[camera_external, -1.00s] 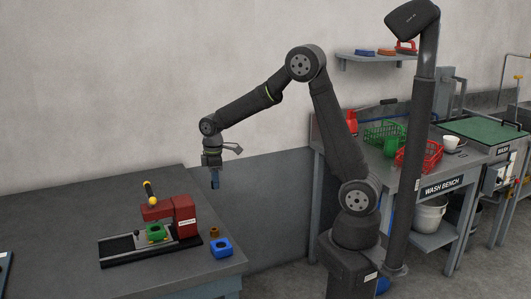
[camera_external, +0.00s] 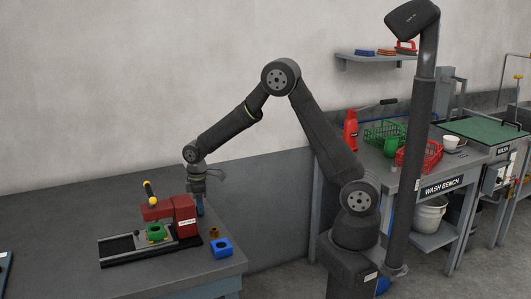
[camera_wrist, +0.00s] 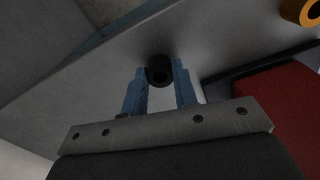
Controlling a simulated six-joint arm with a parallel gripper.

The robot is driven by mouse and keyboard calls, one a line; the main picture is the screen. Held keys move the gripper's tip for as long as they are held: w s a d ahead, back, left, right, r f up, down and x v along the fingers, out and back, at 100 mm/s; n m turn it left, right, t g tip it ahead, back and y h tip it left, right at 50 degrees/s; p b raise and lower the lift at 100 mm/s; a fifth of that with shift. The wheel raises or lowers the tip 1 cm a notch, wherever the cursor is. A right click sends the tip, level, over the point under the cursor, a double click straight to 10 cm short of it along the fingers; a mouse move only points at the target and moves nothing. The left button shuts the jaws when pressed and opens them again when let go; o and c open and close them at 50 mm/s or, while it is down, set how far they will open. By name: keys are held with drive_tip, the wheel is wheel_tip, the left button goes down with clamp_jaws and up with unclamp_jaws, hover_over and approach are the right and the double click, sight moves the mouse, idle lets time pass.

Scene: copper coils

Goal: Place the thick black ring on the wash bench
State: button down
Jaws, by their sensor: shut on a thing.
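The thick black ring (camera_wrist: 160,71) shows in the wrist view between my two blue fingertips, its hole facing the camera. My gripper (camera_wrist: 163,75) is shut on it. In the external view my gripper (camera_external: 200,208) points down, low at the grey table behind the red press; its tips and the ring are partly hidden there. In the wrist view the ring is close to the grey tabletop; I cannot tell whether it touches. The wash bench (camera_external: 380,169) stands at the right, beyond my base, with a labelled front.
The red press (camera_external: 168,210) holds a green block (camera_external: 155,233). A brass ring (camera_external: 214,232) and a blue block (camera_external: 221,247) lie beside it. The bench carries a red bottle (camera_external: 350,130), green basket (camera_external: 384,132), red basket (camera_external: 418,156) and white cup (camera_external: 453,141).

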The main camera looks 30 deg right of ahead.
drive_tip(key=shift+f, duration=0.1)
drive_tip(key=shift+f, duration=0.1)
drive_tip(key=c, duration=1.1)
unclamp_jaws()
drive_tip(key=shift+c, duration=0.2)
wheel_tip(320, 180, up, 17)
drive_tip(key=shift+d, duration=0.15)
drive_tip(key=shift+o, duration=0.4)
drive_tip(key=shift+r, duration=0.25)
